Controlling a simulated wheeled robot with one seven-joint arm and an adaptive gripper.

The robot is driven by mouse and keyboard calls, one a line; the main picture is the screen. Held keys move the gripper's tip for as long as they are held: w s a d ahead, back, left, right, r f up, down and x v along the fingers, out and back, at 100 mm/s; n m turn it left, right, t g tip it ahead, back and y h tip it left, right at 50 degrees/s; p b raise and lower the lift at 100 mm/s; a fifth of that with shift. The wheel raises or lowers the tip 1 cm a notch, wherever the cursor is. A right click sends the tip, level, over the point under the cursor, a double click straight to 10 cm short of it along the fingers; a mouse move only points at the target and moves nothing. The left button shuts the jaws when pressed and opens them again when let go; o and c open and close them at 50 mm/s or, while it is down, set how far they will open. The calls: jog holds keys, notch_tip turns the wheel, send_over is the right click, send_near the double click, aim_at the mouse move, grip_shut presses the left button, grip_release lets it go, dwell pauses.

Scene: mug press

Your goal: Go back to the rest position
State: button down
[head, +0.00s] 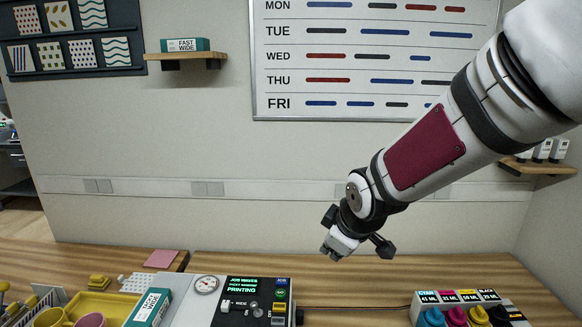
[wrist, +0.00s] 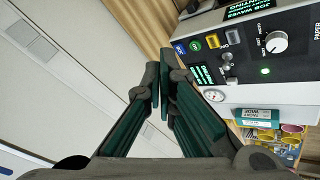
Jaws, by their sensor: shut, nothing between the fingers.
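My gripper (wrist: 161,95) shows in the wrist view with its green-lined fingers together and nothing between them. In the head view my arm reaches in from the upper right, and the gripper (head: 334,246) hangs in the air above the wooden bench, in front of the wall. It is up and to the right of the press machine (head: 243,302), touching nothing. The machine's screen reads "PRINTING". The machine also shows in the wrist view (wrist: 232,78), with a dial, buttons and a knob, to the right of the fingers.
A yellow tray (head: 100,303) with mugs and a teal-and-white box (head: 149,308) stand left of the machine. Ink bottles in a rack (head: 468,297) stand to the right. A whiteboard (head: 375,55) and small shelf (head: 186,55) are on the wall. The air around the gripper is clear.

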jog(key=s+d+r+m, duration=0.3)
jog(key=s, duration=0.5)
jog(key=s+d+r+m+h, duration=0.1)
jog(key=s+d+r+m, duration=0.3)
jog(key=s, duration=0.5)
jog(key=s+d+r+m+g, duration=0.1)
jog(key=s+d+r+m, duration=0.2)
jog(key=s, duration=0.5)
jog(key=shift+s+d+r+m+h, duration=0.2)
jog(key=shift+m+h, duration=0.1)
jog(key=shift+m, duration=0.4)
dwell(0.8)
